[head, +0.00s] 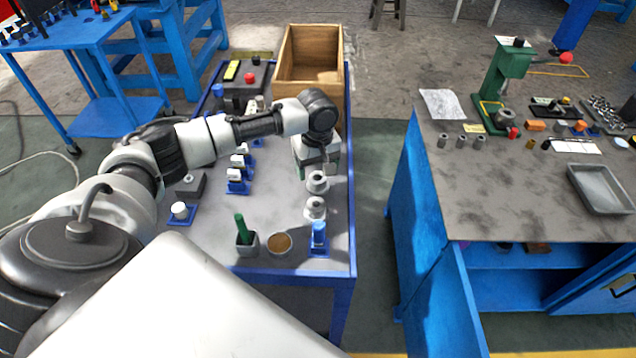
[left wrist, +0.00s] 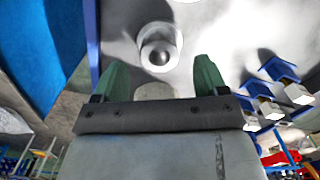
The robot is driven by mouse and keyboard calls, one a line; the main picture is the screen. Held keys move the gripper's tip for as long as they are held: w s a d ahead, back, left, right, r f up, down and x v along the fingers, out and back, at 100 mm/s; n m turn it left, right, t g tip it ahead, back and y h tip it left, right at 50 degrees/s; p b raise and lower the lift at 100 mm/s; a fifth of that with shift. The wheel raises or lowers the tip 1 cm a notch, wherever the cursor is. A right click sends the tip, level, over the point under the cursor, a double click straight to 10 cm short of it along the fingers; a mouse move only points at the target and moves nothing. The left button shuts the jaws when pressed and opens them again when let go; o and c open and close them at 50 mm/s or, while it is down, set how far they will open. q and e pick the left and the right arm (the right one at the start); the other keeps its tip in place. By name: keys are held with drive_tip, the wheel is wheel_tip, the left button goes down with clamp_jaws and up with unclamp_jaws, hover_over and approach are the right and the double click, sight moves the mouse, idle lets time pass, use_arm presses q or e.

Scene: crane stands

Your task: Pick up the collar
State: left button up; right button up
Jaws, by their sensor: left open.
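A grey metal collar (head: 317,182) with a round hole stands on the grey bench top, just in front of my left gripper in the head view. A second, similar collar (head: 315,208) stands nearer to me. My left gripper (head: 318,168) points down at the bench and is partly hidden by its own wrist. In the left wrist view its two green fingers (left wrist: 160,76) are spread apart with nothing between them. A round collar (left wrist: 160,47) shows beyond the fingertips there, roughly centred between them. My right gripper is not in view.
A wooden crate (head: 311,31) stands at the bench's far end. A green-handled item in a grey cup (head: 247,244), a brown round dish (head: 279,244) and a blue piece (head: 319,236) are at the near end. Small blue holders line the left. Another workbench (head: 480,200) stands right, across a gap.

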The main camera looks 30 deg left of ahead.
sight(318, 176)
use_arm(q)
wheel_tip(318, 176, down, 4)
drive_tip(key=shift+d+r, duration=0.1)
drive_tip(key=shift+r, duration=0.05)
drive_tip(key=shift+s+r, duration=0.1)
drive_tip(key=c, duration=1.2)
drive_tip(key=shift+c, duration=0.5)
drive_tip(key=shift+r, duration=0.15)
